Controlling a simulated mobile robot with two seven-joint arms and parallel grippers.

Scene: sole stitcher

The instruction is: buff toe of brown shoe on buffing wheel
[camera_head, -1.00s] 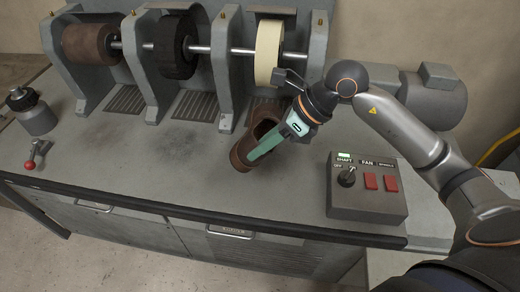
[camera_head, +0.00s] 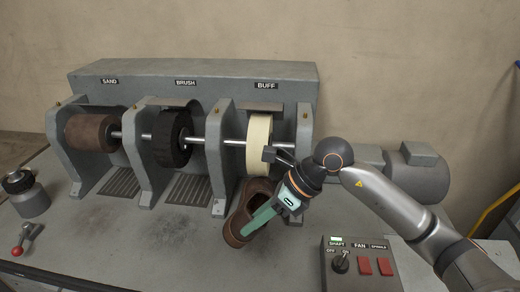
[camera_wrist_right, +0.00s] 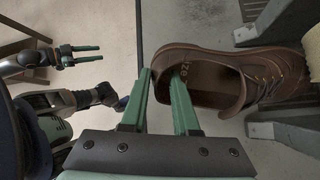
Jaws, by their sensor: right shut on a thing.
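The brown shoe (camera_head: 238,226) is held below the cream buffing wheel (camera_head: 259,150), its heel end toward the bench front and its toe end toward the wheel. My right gripper (camera_head: 247,231) is shut on the shoe's collar wall near the heel, one finger inside the opening. The wrist view shows the shoe (camera_wrist_right: 215,62) with its toe pointing right. The wheel's edge (camera_wrist_right: 314,45) shows at the right border there. Whether toe and wheel touch is hidden. My left gripper (camera_wrist_right: 88,54) is in the wrist view's upper left, its fingers apart and empty.
The sanding wheel (camera_head: 95,131) and black brush wheel (camera_head: 172,138) share the shaft to the left. Grey upright guards (camera_head: 222,150) flank the wheels. The control box (camera_head: 350,278), with a lit shaft light, stands at front right. The bench middle is clear.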

